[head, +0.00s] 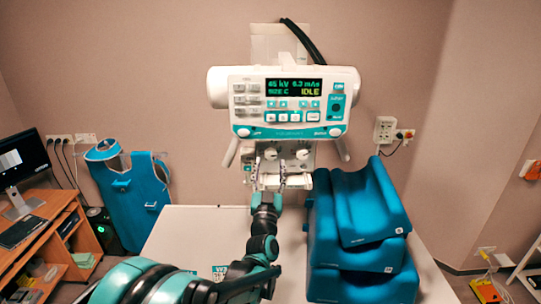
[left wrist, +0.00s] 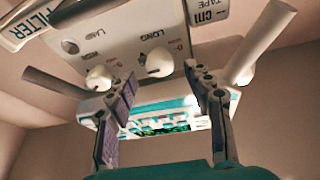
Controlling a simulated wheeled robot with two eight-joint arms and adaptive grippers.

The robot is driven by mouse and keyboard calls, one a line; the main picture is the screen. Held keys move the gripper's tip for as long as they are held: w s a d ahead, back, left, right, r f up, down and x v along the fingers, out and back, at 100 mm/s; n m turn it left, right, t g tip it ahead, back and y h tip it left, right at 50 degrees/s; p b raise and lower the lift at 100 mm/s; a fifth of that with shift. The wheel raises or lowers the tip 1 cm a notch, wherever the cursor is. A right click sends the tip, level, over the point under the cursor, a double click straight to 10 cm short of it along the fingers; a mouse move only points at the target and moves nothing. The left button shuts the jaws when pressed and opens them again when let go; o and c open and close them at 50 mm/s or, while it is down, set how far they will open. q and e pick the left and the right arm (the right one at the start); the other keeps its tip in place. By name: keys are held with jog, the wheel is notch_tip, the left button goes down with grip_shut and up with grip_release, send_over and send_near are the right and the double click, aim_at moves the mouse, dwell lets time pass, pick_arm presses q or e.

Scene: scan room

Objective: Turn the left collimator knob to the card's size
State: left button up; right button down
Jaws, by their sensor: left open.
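Two white collimator knobs sit under the X-ray head's control panel: the left knob (head: 270,153) and the right knob (head: 303,154). My left gripper (head: 269,170) is open below the left knob, one finger to each side. In the left wrist view, seen from below and upside down, the left knob (left wrist: 160,63) lies beyond and between the fingertips (left wrist: 158,82). I see no contact. The other knob (left wrist: 99,77) is outside the fingers. A small card (head: 220,272) lies on the table, partly hidden by my arm; its text is too small to read surely. My right gripper is out of view.
The panel's screen (head: 295,87) shows "SIZE C" and "IDLE". Grey handles (head: 230,152) stick out at both sides of the head. Blue foam supports (head: 362,245) fill the table's right part. The white table (head: 190,232) is clear at left.

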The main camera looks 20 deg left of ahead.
aim_at(271, 156)
pick_arm(q)
jog(key=shift+x, duration=1.9)
jog(key=shift+c, duration=0.3)
jog(key=shift+s, duration=0.1)
jog(key=c, duration=1.1)
jog(key=shift+f+n+y+b, duration=0.15)
jog(key=shift+n+y+b, duration=0.45)
jog(key=shift+n, duration=0.5)
jog(key=shift+d+n+y, duration=0.1)
jog(key=shift+n+y, duration=0.3)
jog(key=shift+n, duration=0.2)
jog(key=shift+n+g+y+b, duration=0.3)
jog(key=shift+n+y+b, duration=0.1)
jog(key=shift+n, duration=0.5)
